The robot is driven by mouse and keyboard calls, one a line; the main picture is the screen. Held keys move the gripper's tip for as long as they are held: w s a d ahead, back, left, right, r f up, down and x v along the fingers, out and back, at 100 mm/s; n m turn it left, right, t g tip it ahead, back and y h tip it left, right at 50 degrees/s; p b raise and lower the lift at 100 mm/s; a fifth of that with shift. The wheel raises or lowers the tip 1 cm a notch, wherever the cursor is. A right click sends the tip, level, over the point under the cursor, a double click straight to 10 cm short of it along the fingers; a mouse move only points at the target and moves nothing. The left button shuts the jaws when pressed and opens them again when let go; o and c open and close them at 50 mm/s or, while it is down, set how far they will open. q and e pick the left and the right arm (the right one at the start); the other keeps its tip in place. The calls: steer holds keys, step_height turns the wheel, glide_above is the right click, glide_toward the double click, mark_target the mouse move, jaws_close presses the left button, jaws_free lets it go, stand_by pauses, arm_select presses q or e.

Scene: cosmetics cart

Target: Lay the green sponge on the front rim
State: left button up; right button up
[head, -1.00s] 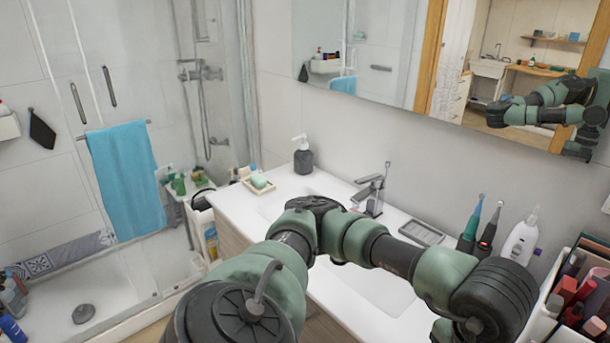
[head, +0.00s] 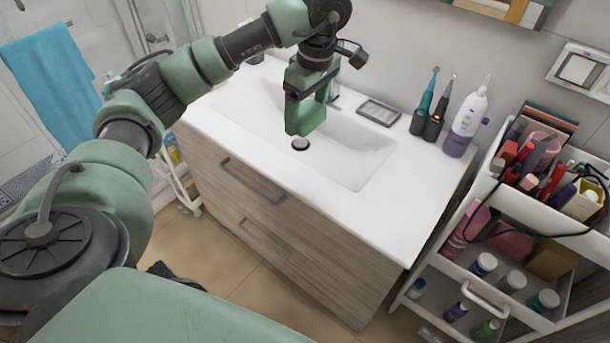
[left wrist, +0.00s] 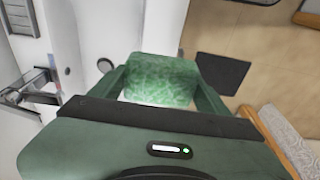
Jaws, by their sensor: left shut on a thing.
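The green sponge (left wrist: 160,80) is a mottled green block with a pale underside, held between my gripper's two fingers in the left wrist view. My left gripper (head: 306,108) hangs down over the sink basin in the head view, shut on the sponge (head: 307,118), which looks much the same green as the fingers. The sponge appears above the basin, near the drain in the picture. The front rim (head: 262,158) is the white strip between the basin and the drawer fronts, and it is bare. My right gripper is not in view.
The faucet (head: 334,84) stands behind the gripper. A grey soap dish (head: 379,112), electric toothbrushes (head: 426,105) and a white-and-purple bottle (head: 466,125) stand at the back right. A loaded cosmetics cart (head: 500,210) is to the right. The counter's right front is clear.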

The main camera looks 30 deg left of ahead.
arm_select(q)
step_height(320, 180, down, 5)
steer(key=p, duration=0.2)
glide_above(304, 180)
steer(key=f, duration=0.9)
steer(key=shift+s+d, duration=0.1)
steer(key=shift+d, duration=0.15)
step_height(304, 180, down, 5)
steer(key=shift+r+p, duration=0.15)
steer(key=shift+p, duration=0.5)
steer(key=shift+f, duration=0.2)
steer(key=shift+f, duration=0.2)
steer(key=o, duration=1.2)
steer(key=shift+r, duration=0.1)
